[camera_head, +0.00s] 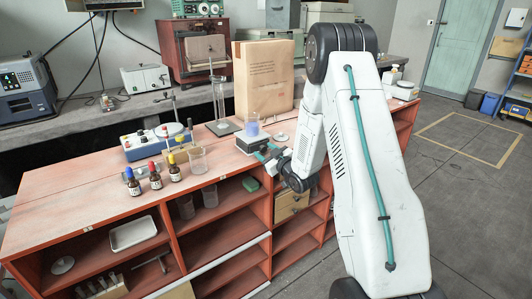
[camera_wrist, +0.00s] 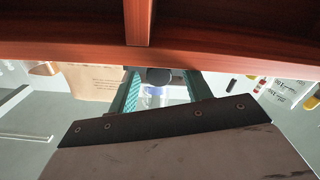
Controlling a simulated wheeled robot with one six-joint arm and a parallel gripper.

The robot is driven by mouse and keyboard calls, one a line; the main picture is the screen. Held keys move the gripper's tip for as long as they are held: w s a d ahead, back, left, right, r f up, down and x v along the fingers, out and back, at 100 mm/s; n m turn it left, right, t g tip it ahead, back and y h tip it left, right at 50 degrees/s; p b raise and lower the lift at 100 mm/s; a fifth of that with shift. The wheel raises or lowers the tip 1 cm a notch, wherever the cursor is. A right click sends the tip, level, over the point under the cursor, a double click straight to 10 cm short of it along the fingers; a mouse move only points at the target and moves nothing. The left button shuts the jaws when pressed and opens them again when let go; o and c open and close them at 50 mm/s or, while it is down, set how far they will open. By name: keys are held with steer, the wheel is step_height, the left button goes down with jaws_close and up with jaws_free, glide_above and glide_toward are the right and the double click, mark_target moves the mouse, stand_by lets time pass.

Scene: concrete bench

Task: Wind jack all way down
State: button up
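The jack (camera_head: 247,147) stands low on the red bench top, left of my gripper. A glass beaker with blue-violet liquid (camera_head: 252,127) stands upright on it. My gripper (camera_head: 265,154) is at the jack's near right side, its teal fingers pointing at it. In the wrist view my gripper (camera_wrist: 160,92) has its two fingers apart. A dark round part, seemingly the jack's knob (camera_wrist: 158,75), shows between them, with visible gaps on both sides. The beaker's bluish liquid (camera_wrist: 154,91) shows beyond. The jack's lifting mechanism is too small or hidden to make out.
A large paper bag (camera_head: 264,78) stands behind the jack, and a measuring cylinder (camera_head: 219,103) behind it to the left. An empty beaker (camera_head: 198,161) and dropper bottles (camera_head: 154,176) stand left. The bench's front edge and open shelves (camera_head: 228,236) are close below my gripper.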

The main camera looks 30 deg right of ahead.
steer(key=s, duration=0.7)
steer(key=shift+s, duration=0.4)
steer(key=shift+d, duration=0.1)
steer(key=w+m, duration=0.2)
steer(key=w, duration=0.1)
steer(key=w+m, duration=0.2)
steer(key=w, duration=0.2)
steer(key=shift+w+m, duration=0.3)
steer(key=c, duration=1)
